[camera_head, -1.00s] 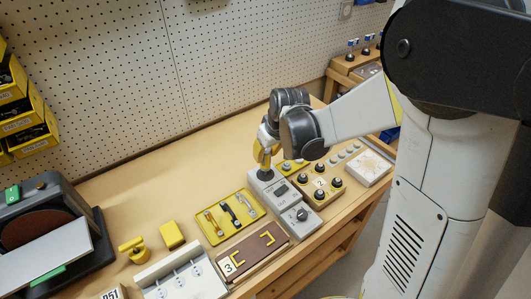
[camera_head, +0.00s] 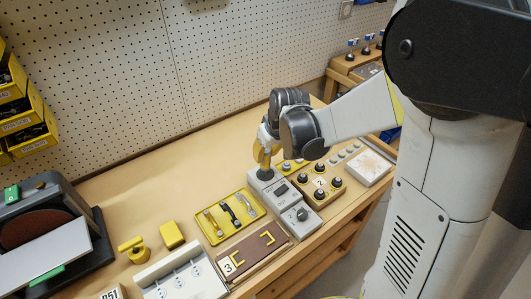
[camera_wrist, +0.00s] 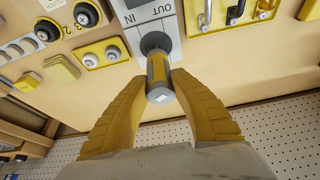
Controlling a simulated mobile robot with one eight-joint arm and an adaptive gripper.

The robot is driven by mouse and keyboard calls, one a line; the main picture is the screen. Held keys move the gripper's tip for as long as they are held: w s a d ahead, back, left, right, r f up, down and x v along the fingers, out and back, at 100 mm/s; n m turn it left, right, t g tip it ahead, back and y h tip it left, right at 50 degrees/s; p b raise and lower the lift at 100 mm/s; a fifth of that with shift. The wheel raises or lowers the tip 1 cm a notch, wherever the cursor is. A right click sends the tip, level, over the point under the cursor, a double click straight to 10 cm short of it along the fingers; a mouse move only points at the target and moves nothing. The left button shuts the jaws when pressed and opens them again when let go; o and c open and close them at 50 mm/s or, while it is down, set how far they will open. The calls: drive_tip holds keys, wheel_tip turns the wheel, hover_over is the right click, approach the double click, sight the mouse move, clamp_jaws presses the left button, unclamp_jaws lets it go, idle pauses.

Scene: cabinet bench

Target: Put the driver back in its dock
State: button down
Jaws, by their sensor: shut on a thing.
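The driver (camera_wrist: 158,72), a short cylinder with a yellow and grey body and a black collar, is held between the two yellow fingers of my gripper (camera_wrist: 158,82) in the wrist view. Its collar end meets the grey dock panel (camera_wrist: 162,8) marked IN and OUT; how deep it sits cannot be told. In the head view my gripper (camera_head: 264,157) points down over the back end of the grey dock (camera_head: 257,186). The driver's dark lower part (camera_head: 264,174) shows there just under the fingers.
A yellow tray (camera_head: 210,236) with several handles lies left of the dock. A wooden block with black knobs (camera_head: 319,181) stands close on the right. A grey knob box (camera_head: 298,218) and a brown board (camera_head: 250,252) lie in front. The bench behind is clear.

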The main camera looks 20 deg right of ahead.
sight(266, 162)
drive_tip(key=shift+f+b, duration=1.9)
drive_tip(key=shift+f, duration=0.3)
idle(1.6)
drive_tip(key=c, duration=0.9)
unclamp_jaws()
drive_tip(key=shift+o, duration=0.2)
drive_tip(key=shift+r, duration=0.15)
drive_tip(key=shift+r+p, duration=2.8)
drive_tip(key=shift+r, duration=0.65)
